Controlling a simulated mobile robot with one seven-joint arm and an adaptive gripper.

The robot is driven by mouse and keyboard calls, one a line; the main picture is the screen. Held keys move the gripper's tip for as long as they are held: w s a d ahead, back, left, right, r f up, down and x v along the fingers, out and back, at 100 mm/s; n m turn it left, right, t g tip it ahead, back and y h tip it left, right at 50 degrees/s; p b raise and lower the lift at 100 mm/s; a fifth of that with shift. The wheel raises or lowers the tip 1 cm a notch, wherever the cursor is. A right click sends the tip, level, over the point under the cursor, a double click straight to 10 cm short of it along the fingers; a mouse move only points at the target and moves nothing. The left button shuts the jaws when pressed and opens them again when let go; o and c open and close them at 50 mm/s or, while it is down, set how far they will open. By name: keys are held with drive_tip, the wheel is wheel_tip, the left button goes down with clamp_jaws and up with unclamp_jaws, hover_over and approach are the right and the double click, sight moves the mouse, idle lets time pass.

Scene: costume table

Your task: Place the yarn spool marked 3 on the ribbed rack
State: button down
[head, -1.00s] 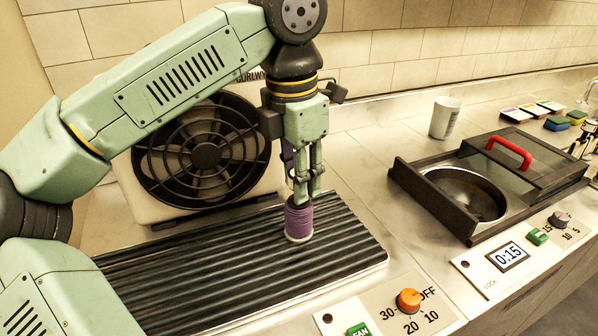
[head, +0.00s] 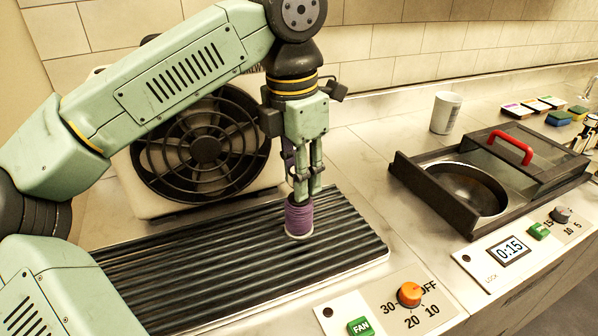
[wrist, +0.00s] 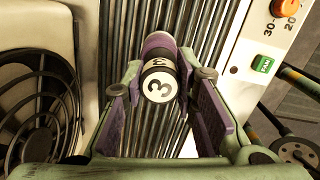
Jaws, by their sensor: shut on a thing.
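The purple yarn spool (head: 299,217) is upright at the right part of the ribbed rack (head: 340,240), its pale base at the ribs. Whether it rests on them or hangs just above cannot be told. In the wrist view the spool's black end with a white label marked 3 (wrist: 158,85) shows between my fingers. My gripper (head: 302,192) points down and is shut on the upper part of the spool. The ribbed rack also shows behind the spool in the wrist view (wrist: 120,40).
A black fan (head: 205,150) stands behind the rack. A panel with an orange dial (head: 410,294) and green FAN button (head: 360,327) lies in front. A sunken pan (head: 468,190) with a red-handled lid (head: 510,148) and a white cup (head: 446,112) are to the right. The rack's left part is bare.

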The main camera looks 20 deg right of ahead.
drive_tip(key=c, duration=1.2)
unclamp_jaws()
drive_tip(key=o, duration=0.4)
drive_tip(key=shift+r+p, duration=2)
drive_tip(key=shift+r, duration=1.45)
